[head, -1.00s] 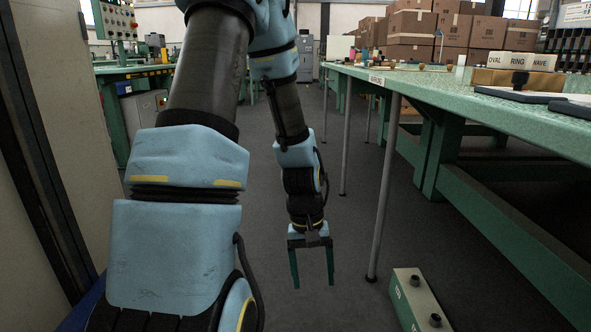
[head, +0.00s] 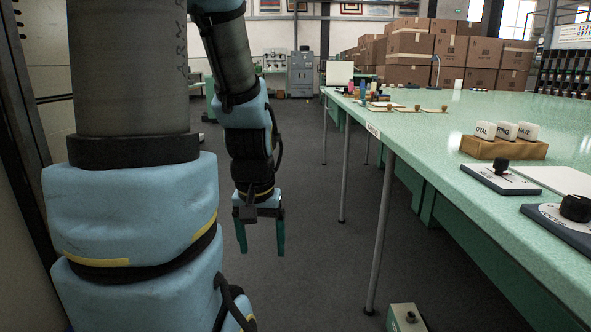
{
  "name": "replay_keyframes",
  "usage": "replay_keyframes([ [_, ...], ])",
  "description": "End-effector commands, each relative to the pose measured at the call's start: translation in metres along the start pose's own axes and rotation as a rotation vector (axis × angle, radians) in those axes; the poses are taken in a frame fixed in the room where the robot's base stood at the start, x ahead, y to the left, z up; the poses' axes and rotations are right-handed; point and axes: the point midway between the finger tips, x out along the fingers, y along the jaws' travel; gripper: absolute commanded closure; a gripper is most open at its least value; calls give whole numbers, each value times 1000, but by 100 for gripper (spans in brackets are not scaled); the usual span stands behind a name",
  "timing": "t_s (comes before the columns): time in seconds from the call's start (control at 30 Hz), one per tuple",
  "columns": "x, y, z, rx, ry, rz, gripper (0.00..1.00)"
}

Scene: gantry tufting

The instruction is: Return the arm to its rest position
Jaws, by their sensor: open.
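My gripper (head: 261,236) hangs down at the end of my arm, over the grey floor of the aisle. Its two green fingers point downward, stand apart and hold nothing. It is left of the long green table (head: 455,130) and clear of it. My upper arm fills the left of the view and hides what lies behind it.
On the table stand a wooden block (head: 504,147) with OVAL, RING and WAVE pieces and two dark knob controls (head: 501,178). A green box (head: 405,318) is on the floor at the bottom. Cartons (head: 440,50) are stacked behind.

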Motion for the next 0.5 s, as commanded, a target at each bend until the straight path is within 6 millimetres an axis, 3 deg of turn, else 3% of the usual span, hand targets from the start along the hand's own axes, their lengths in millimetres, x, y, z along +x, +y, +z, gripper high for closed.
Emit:
replay_keyframes([
  [0.03, -31, 0, -5, 0, 0, 0, 20],
  [0.5, -174, 1, -24, 0, 0, 0, 20],
])
